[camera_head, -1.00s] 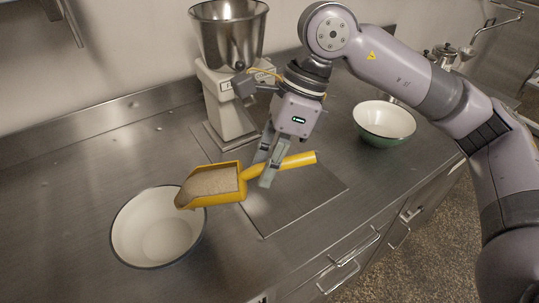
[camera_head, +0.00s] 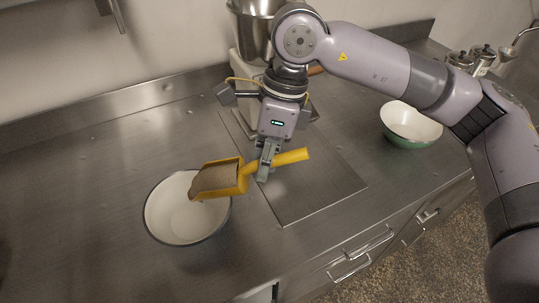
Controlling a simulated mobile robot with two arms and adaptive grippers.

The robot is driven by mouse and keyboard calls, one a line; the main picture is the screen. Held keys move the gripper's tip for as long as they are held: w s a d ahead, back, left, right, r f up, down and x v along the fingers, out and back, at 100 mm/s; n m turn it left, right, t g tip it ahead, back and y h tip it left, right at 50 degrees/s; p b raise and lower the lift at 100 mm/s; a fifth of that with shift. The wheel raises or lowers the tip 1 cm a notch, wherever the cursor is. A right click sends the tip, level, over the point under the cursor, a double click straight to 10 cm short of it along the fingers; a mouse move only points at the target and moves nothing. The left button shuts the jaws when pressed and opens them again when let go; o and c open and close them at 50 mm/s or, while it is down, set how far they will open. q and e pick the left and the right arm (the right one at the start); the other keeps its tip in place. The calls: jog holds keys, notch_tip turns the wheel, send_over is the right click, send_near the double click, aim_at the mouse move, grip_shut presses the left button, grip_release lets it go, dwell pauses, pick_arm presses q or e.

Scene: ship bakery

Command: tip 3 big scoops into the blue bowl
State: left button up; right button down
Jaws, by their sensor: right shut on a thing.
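A yellow scoop (camera_head: 241,184) holds a pale, grainy powder (camera_head: 217,178). My right gripper (camera_head: 264,173) is shut on the scoop's handle close to its pan. The scoop's mouth points left and hangs over the right part of a white bowl (camera_head: 165,226) with a dark blue rim. The inside of this bowl that shows looks empty; its right side is partly hidden by the scoop. My left gripper is not in view.
A white bowl with a green outside (camera_head: 411,141) stands at the right. A mixer or scale with a steel bowl (camera_head: 253,30) is behind my right arm. A flat metal plate (camera_head: 318,190) lies under the gripper. The counter left of the blue-rimmed bowl is clear.

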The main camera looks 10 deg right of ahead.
jog(key=shift+w+a+r+g+h+p, duration=0.15)
jog(key=shift+a+r+h+p, duration=0.7)
jog(key=shift+p, duration=1.15)
jog(key=shift+w+a+r+g+h+p, duration=0.15)
jog(key=shift+a+r+h+p, duration=0.65)
jog(key=shift+p, duration=1.2)
jog(key=shift+w+a+r+g+h+p, duration=0.15)
jog(key=shift+a+r+h+p, duration=0.3)
jog(key=shift+a, duration=0.35)
jog(key=shift+w+a+r+g+h+p, duration=0.1)
jog(key=shift+a+r+h+p, duration=0.25)
jog(key=shift+a+h, duration=0.4)
jog(key=shift+w+a+r+g+h+p, duration=0.15)
jog(key=shift+a+r+h+p, duration=0.25)
jog(key=shift+a, duration=0.5)
jog(key=shift+w+a+r+m+h+p, duration=0.1)
jog(key=shift+a+r+h+p, duration=0.25)
jog(key=shift+p, duration=0.35)
jog(key=shift+w+a+r+m+h+p, duration=0.1)
jog(key=shift+a+r+h+p, duration=0.2)
jog(key=shift+a+p, duration=0.4)
jog(key=shift+a+r+m+h+p, duration=0.15)
jog(key=shift+a+h+p, duration=0.25)
jog(key=shift+p, duration=0.35)
notch_tip(320, 180, up, 4)
jog(key=y+b, duration=0.4)
jog(key=y, duration=0.1)
jog(key=shift+t+y, duration=0.3)
jog(key=shift+t, duration=0.1)
